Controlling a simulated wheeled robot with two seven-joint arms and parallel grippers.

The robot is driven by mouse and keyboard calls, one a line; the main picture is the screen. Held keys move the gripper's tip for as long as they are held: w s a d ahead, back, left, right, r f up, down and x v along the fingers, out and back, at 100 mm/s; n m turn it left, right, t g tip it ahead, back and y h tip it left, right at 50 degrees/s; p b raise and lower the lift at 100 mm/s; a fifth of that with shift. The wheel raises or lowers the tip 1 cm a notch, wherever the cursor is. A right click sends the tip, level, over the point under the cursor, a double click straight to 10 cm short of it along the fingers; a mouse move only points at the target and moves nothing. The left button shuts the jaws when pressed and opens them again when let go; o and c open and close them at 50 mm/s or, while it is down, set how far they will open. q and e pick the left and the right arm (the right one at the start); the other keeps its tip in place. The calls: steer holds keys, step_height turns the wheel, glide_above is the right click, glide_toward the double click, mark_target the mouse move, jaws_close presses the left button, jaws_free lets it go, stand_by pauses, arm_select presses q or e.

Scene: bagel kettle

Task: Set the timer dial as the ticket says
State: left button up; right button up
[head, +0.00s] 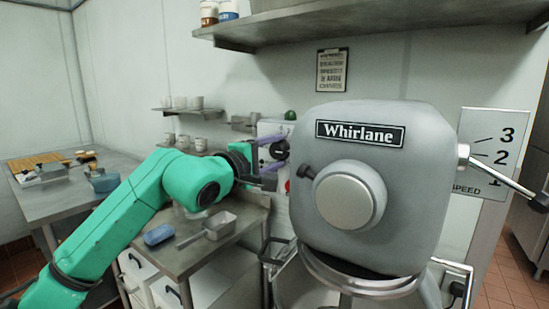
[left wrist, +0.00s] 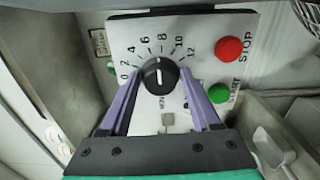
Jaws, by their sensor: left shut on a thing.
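The black timer dial (left wrist: 160,74) sits on a pale control panel (left wrist: 200,28) with a printed scale from 0 to 12. Its white mark looks near upright in the left wrist view, toward the 6 to 8 part of the scale; the exact setting is hard to tell. My left gripper (left wrist: 160,82) has its purple fingers on either side of the dial and is shut on it. In the head view the left gripper (head: 273,153) reaches the dial (head: 281,149) beside the mixer. A framed sheet (head: 332,70) hangs on the wall; its text is unreadable. My right gripper is not in view.
A red STOP button (left wrist: 229,48) and a green START button (left wrist: 219,93) are right of the dial. The grey Whirlane mixer (head: 375,220) stands close on the right.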

arm_select(q)
steer(key=shift+f+m, duration=0.1)
steer(key=shift+m, duration=0.5)
steer(key=o, duration=1.2)
steer(key=shift+c, duration=0.2)
steer(key=b+v, duration=0.6)
steer(key=v, duration=0.8)
steer(key=shift+s, duration=0.3)
